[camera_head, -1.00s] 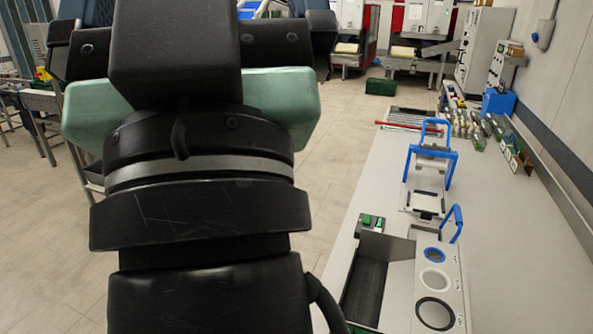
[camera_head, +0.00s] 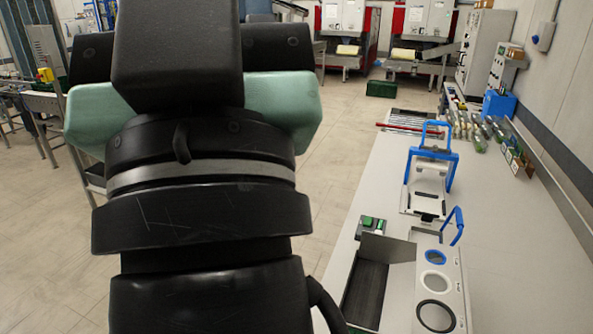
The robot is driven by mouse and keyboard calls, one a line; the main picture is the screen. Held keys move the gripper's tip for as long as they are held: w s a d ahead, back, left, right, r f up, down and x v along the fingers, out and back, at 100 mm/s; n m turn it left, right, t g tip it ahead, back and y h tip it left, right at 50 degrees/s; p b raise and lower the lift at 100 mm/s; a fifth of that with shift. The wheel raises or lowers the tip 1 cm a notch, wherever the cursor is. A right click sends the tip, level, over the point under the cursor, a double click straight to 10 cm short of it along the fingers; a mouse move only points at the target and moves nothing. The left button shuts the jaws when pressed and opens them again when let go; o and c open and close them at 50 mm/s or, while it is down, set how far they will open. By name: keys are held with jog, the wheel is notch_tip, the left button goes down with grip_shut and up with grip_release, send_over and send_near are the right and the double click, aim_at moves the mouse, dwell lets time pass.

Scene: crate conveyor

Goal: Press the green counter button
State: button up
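A small box with green buttons (camera_head: 367,222) sits on the near left part of the long light table (camera_head: 500,250), at the head of a dark belt-like strip. It is small in the picture, and I cannot read any label on it. My black arm with pale green padding fills the left and middle of the view, to the left of this box. My gripper does not show; the arm hides what lies behind it.
A panel with round rings (camera_head: 435,285) stands right of the dark strip (camera_head: 368,290). Blue-handled frames (camera_head: 433,170) stand farther along the table. A grey wall borders the table on the right. Open floor (camera_head: 330,150) lies left of it.

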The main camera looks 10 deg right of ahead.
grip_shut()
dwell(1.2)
